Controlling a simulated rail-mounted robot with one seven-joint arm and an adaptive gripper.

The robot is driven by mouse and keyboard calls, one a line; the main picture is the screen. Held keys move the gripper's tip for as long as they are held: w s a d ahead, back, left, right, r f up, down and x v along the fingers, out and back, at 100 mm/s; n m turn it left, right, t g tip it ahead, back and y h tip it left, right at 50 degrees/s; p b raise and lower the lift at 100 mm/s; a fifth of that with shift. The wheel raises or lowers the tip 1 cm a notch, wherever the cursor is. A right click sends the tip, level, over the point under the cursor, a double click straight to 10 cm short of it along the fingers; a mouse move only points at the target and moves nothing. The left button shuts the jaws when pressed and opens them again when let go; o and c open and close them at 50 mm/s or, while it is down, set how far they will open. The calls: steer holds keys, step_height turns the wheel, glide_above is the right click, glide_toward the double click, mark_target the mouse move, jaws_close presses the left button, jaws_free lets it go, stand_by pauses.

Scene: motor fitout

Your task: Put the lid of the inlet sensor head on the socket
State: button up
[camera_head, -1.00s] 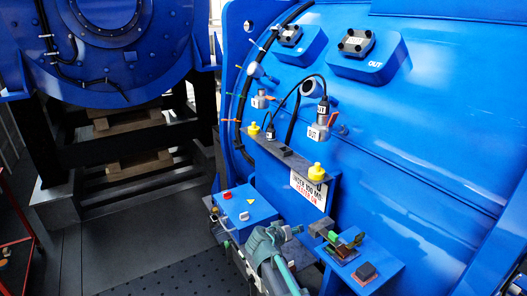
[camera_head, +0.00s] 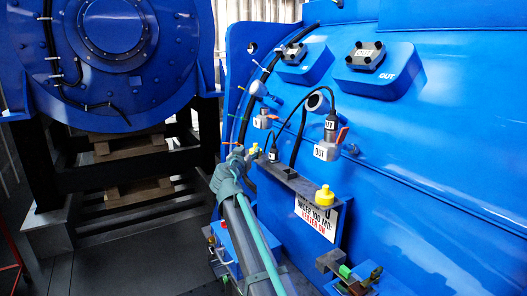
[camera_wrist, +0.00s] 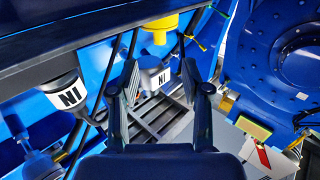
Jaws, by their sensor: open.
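The grey inlet sensor head (camera_head: 260,122), marked IN, sits on the blue wall left of the OUT head. I cannot tell which piece is the lid, and the socket's mouth is not clear. My gripper (camera_head: 238,154) is at the shelf's far end, close to the yellow cap. Its fingers (camera_wrist: 160,80) are apart with nothing visibly held between them.
The black IN plug (camera_head: 273,154) stands on the dark shelf (camera_head: 300,185), with a second yellow cap (camera_head: 325,195) at its near end. The OUT head (camera_head: 325,150) carries a black plug (camera_head: 330,123). Black cables loop above the shelf. Floor at left is open.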

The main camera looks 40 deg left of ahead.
mark_target(255, 145)
steer(key=p+x, duration=0.3)
steer(key=x, duration=0.6)
steer(key=shift+f+p, duration=0.1)
steer(key=shift+p, duration=0.2)
steer(key=shift+s, duration=0.1)
jaws_close()
